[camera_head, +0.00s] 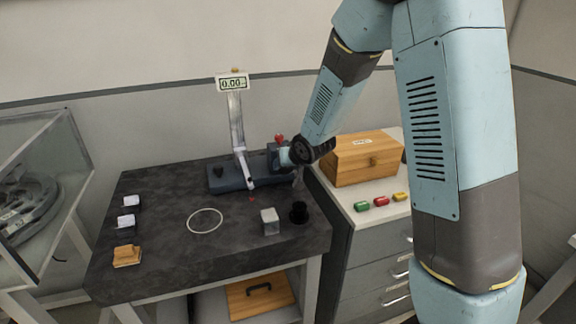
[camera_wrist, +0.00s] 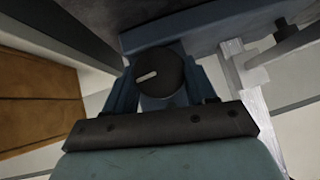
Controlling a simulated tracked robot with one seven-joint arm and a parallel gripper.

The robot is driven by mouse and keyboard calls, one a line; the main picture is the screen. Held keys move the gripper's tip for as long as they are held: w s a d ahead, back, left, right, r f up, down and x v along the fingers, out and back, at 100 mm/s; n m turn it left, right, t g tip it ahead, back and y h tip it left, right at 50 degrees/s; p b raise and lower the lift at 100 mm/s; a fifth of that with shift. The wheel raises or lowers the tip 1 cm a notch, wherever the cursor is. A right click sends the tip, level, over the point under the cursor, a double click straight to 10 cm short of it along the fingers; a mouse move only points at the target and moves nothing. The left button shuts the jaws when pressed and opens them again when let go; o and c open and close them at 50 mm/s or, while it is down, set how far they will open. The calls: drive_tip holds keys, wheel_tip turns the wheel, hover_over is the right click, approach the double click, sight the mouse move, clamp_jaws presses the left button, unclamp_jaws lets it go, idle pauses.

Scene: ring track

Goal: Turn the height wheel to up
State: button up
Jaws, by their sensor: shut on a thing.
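The height wheel (camera_wrist: 160,72) is a dark round knob with a short pale mark, seen in the wrist view between my fingers. The mark lies nearly level, its right end slightly higher. My gripper (camera_head: 281,154) is at the right end of the blue-grey device (camera_head: 228,178) on the dark table, and is shut on the wheel. In the head view the wheel is hidden or too small to make out.
A wooden box (camera_head: 362,160) and green, red and yellow pieces (camera_head: 381,201) are on the drawer cabinet at right. On the table are a white ring (camera_head: 205,220), a grey block (camera_head: 270,221), a black round part (camera_head: 299,212) and small blocks at left.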

drive_tip(key=shift+s+a+f+n+t+h, duration=0.15)
drive_tip(key=shift+n+t+h, duration=0.15)
drive_tip(key=shift+n+h, duration=0.6)
drive_tip(key=shift+a+n+t+h, duration=0.15)
drive_tip(key=shift+n+t+h, duration=0.2)
drive_tip(key=shift+h, duration=0.95)
drive_tip(key=shift+a+f+n+t+h, duration=0.1)
drive_tip(key=shift+n+t+h, duration=0.6)
drive_tip(key=shift+h, duration=0.4)
drive_tip(key=shift+a+f+n+t+h, duration=0.1)
drive_tip(key=shift+n+t+h, duration=0.35)
drive_tip(key=shift+n+h, duration=0.55)
drive_tip(key=shift+w+a+r, duration=0.1)
drive_tip(key=shift+w+r, duration=0.1)
drive_tip(key=shift+r, duration=0.15)
drive_tip(key=o, duration=0.7)
drive_tip(key=shift+o, duration=0.3)
drive_tip(key=shift+f, duration=0.15)
drive_tip(key=shift+s, duration=0.1)
